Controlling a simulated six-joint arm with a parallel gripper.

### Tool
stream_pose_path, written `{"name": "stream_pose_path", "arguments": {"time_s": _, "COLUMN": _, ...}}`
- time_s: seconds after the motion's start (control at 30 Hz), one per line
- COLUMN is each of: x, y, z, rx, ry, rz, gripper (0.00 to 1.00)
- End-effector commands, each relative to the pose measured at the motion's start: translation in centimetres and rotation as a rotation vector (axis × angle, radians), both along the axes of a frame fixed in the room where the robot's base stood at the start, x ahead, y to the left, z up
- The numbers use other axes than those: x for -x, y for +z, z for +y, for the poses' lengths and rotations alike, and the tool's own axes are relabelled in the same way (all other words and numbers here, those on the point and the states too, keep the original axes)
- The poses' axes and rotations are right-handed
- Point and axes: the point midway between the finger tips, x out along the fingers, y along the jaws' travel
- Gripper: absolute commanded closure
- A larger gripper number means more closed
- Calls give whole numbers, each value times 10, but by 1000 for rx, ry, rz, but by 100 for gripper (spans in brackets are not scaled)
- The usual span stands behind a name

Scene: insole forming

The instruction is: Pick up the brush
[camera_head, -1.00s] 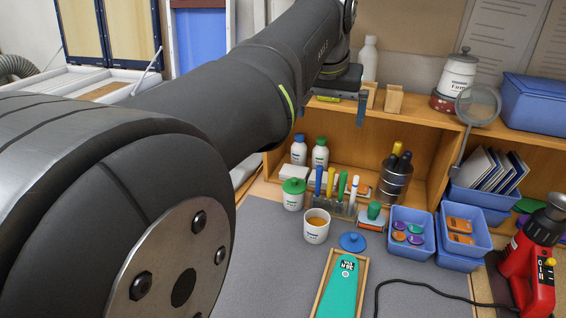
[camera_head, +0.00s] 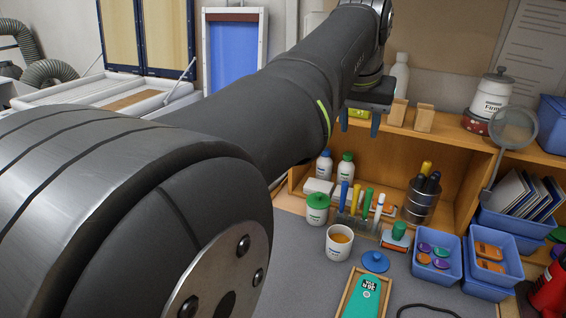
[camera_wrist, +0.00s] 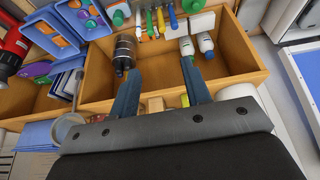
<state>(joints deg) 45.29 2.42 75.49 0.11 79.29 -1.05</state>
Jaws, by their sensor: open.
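My gripper (camera_head: 360,124) is open and empty, above the front of the wooden shelf. In the wrist view its two blue-grey fingers (camera_wrist: 161,70) are spread over the open shelf compartment. I cannot tell for sure which thing is the brush. A rack (camera_head: 352,222) holds upright tools with blue, green and white handles. A metal can (camera_head: 420,204) holds yellow and black handles, and it also shows in the wrist view (camera_wrist: 124,54). A small green-knobbed tool with an orange edge (camera_head: 396,236) lies right of the rack. My gripper touches none of these.
A cup of orange liquid (camera_head: 338,243), a green-lidded jar (camera_head: 317,209) and a blue lid (camera_head: 375,262) stand on the grey mat. Blue trays (camera_head: 437,266) are at the right. The wooden shelf (camera_head: 470,165) surrounds the compartment. A magnifier (camera_head: 512,128) stands up at the right.

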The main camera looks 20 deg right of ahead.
Motion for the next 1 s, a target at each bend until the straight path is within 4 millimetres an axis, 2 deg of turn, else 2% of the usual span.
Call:
{"name": "stream_pose_path", "arguments": {"time_s": 0.13, "x": -7, "y": -5, "z": -7, "rx": 15, "ry": 118, "rz": 52, "gripper": 56}}
{"name": "stream_pose_path", "arguments": {"time_s": 0.27, "x": -18, "y": -13, "z": -19, "rx": 43, "ry": 340, "rz": 141, "gripper": 56}}
{"name": "stream_pose_path", "arguments": {"time_s": 0.6, "x": -49, "y": -40, "z": -52, "rx": 97, "ry": 1021, "rz": 350, "gripper": 56}}
{"name": "stream_pose_path", "arguments": {"time_s": 1.0, "x": -81, "y": -80, "z": -86, "rx": 132, "ry": 1833, "rz": 466, "gripper": 56}}
